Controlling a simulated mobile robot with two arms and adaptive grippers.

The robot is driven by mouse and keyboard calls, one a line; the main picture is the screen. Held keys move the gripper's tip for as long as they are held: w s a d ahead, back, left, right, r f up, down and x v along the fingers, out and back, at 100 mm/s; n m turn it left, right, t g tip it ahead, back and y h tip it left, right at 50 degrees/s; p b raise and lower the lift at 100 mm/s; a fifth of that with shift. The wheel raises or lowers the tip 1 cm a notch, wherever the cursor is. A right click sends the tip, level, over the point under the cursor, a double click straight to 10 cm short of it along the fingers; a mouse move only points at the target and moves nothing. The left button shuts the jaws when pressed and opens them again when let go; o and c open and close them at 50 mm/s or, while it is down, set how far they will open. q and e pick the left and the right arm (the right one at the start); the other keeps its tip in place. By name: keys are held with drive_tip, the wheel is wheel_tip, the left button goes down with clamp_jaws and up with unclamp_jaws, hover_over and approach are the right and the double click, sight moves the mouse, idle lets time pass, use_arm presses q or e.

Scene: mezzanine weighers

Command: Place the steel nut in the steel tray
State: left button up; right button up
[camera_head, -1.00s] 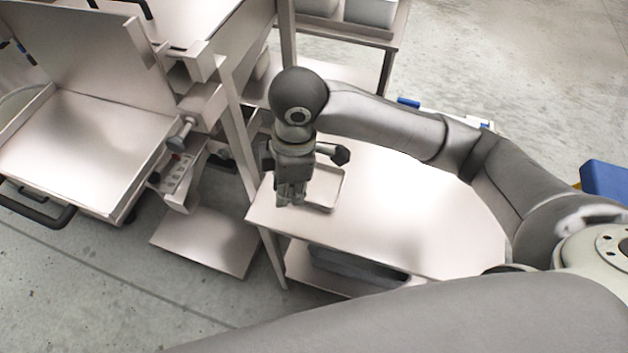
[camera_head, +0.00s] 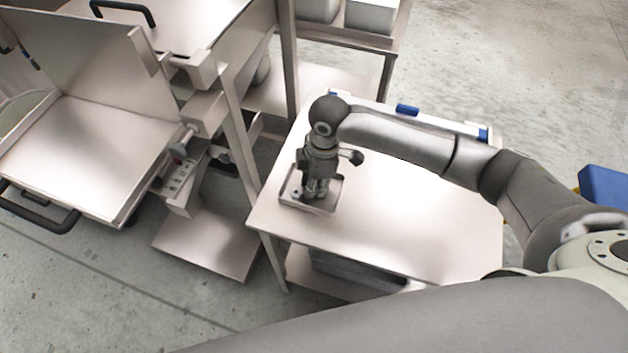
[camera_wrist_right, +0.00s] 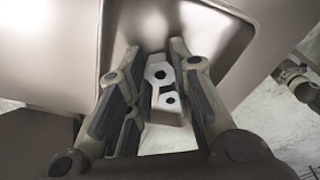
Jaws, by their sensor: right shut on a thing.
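My right gripper (camera_head: 316,192) points down over the steel tray (camera_head: 334,208), a shallow rimmed tray near the left end of the steel table. In the right wrist view, the gripper (camera_wrist_right: 153,60) has a pale metal piece with a dark hole, the steel nut (camera_wrist_right: 158,74), between its fingers. It is shut on the nut. A second holed pale part shows just below it, and I cannot tell whether it is separate. The tray (camera_wrist_right: 235,55) lies behind the fingers. The nut is hidden in the head view. My left gripper is not in view.
The steel table (camera_head: 420,220) is mostly bare right of the tray. A blue-and-white item (camera_head: 407,110) lies along its far edge. A steel weigher frame (camera_head: 240,130) stands close on the left. A dark bin (camera_head: 355,270) sits on the lower shelf.

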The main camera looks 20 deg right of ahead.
drive_tip(key=o, duration=0.9)
drive_tip(key=shift+f, duration=0.15)
drive_tip(key=r, duration=0.4)
drive_tip(key=d+r, duration=0.1)
drive_tip(key=r, duration=0.7)
drive_tip(key=shift+s+d+r+b, duration=0.1)
drive_tip(key=shift+d+r+b, duration=0.1)
drive_tip(key=shift+b, duration=0.15)
